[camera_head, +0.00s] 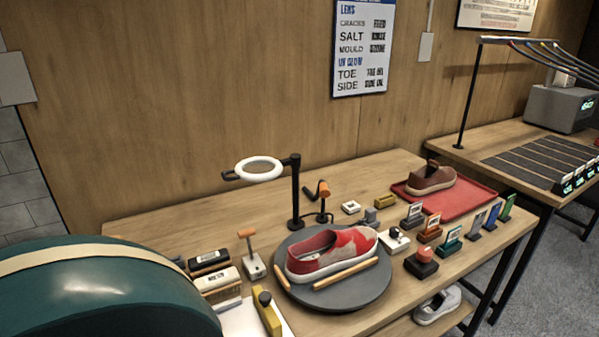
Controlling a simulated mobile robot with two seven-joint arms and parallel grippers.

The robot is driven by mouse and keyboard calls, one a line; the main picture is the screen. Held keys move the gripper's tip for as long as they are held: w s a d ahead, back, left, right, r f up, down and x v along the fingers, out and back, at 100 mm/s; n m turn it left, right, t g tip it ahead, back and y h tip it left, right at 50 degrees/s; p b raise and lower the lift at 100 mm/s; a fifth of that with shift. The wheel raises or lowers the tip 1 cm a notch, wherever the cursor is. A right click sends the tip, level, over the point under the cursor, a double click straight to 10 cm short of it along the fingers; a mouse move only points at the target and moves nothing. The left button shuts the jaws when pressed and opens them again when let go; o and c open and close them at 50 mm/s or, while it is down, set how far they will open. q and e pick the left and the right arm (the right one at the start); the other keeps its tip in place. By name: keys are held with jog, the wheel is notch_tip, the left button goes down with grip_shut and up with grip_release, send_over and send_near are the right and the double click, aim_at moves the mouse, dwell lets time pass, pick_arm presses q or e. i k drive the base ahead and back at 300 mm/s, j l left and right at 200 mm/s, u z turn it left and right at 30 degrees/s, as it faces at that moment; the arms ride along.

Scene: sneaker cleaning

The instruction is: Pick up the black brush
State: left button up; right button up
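A block-shaped brush with a dark top and a pale label, which looks like the black brush (209,263), lies at the left of the wooden workbench (150,222). A cream-topped brush (222,281) lies just in front of it. I cannot make out the dark brush's bristles. Neither of my grippers is in view, and nothing is seen holding the brush.
A red and grey sneaker (330,252) sits on a dark round turntable (345,297). An orange-handled tool (252,258) stands between brushes and turntable. A ring lamp (259,169) overhangs the bench. A yellow-and-black tool (267,314) is in front. A large teal shape blocks the lower left.

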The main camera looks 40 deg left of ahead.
aim_at(215, 260)
jog(key=k, duration=0.6)
jog(key=u, duration=1.5)
jog(key=l+u, duration=0.45)
jog(key=k+l, duration=0.05)
jog(key=l, duration=0.05)
